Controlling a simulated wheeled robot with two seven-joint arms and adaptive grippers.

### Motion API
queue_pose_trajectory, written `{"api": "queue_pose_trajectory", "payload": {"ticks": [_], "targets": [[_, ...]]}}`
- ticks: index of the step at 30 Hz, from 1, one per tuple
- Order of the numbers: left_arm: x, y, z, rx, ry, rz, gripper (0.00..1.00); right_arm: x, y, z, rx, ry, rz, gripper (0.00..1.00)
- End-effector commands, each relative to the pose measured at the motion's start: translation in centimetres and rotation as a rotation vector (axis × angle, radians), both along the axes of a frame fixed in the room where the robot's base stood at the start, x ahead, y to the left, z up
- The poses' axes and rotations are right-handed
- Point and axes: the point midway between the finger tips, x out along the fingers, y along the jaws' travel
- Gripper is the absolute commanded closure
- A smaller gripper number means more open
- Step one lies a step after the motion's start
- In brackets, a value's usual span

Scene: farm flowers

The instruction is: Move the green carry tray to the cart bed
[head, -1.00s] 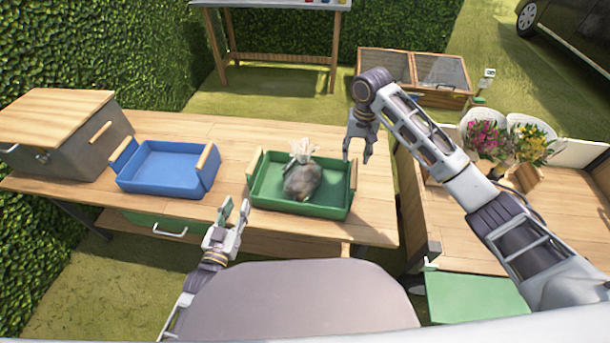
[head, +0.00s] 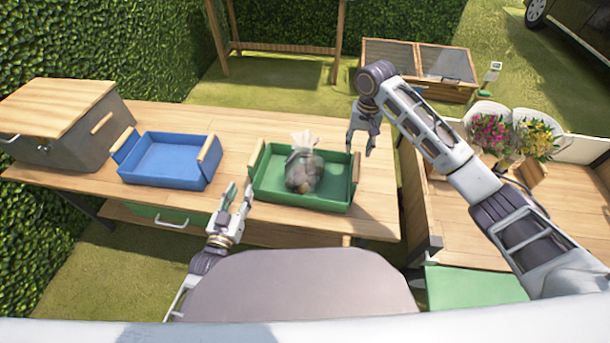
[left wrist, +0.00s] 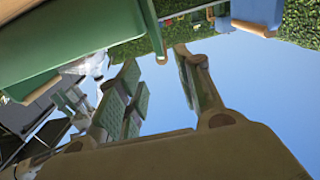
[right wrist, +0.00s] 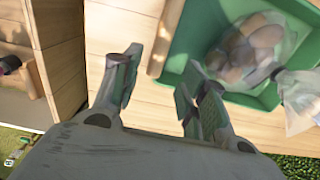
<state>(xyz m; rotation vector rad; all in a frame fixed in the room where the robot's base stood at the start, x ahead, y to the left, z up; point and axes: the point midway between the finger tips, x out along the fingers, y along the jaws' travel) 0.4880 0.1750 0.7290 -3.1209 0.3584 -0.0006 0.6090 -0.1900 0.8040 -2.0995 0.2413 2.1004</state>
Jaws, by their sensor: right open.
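The green carry tray (head: 300,196) stands on the wooden table, with a wooden handle at each end and a clear bag of brownish round items (head: 304,172) inside. Its green wall also shows in the right wrist view (right wrist: 183,50). My left gripper (head: 238,195) is open and empty just off the tray's left front corner. My right gripper (head: 361,143) is open and empty, close to the tray's right handle (right wrist: 167,38) and apart from it. The cart bed (head: 455,220) is the wooden platform to the right of the table.
A blue tray (head: 170,168) and a grey box with a wooden lid (head: 70,120) stand on the table's left. Flower bunches (head: 492,132) and (head: 538,138) stand at the cart's back. The cart bed's near part is clear. A cart side board stands between table and bed.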

Motion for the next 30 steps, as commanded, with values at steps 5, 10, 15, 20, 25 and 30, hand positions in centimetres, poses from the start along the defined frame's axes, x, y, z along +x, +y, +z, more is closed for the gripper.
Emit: {"api": "queue_pose_trajectory", "payload": {"ticks": [5,10,15,20,25,30], "targets": [[1.4,-0.3,0.1,-0.001,-0.002,0.0,0.64,0.0,-0.1,-1.4,-0.001,0.001,0.0,0.57],[2.8,-0.6,0.1,-0.001,-0.002,0.001,0.64,0.0,0.0,-2.7,-0.001,0.001,0.0,0.57],[4.1,-1.0,0.0,-0.001,0.0,0.0,0.64,-0.1,0.0,-4.2,-0.002,0.001,0.0,0.57],[5.3,-1.3,0.0,-0.001,-0.001,0.0,0.64,0.0,0.0,-5.4,-0.001,0.0,0.0,0.57],[6.7,-1.6,0.1,-0.001,-0.001,0.0,0.64,0.0,0.0,-6.8,-0.002,0.0,0.0,0.57],[8.0,-1.9,0.1,0.0,-0.001,0.0,0.64,0.0,0.0,-8.2,-0.001,0.0,0.0,0.57]]}}
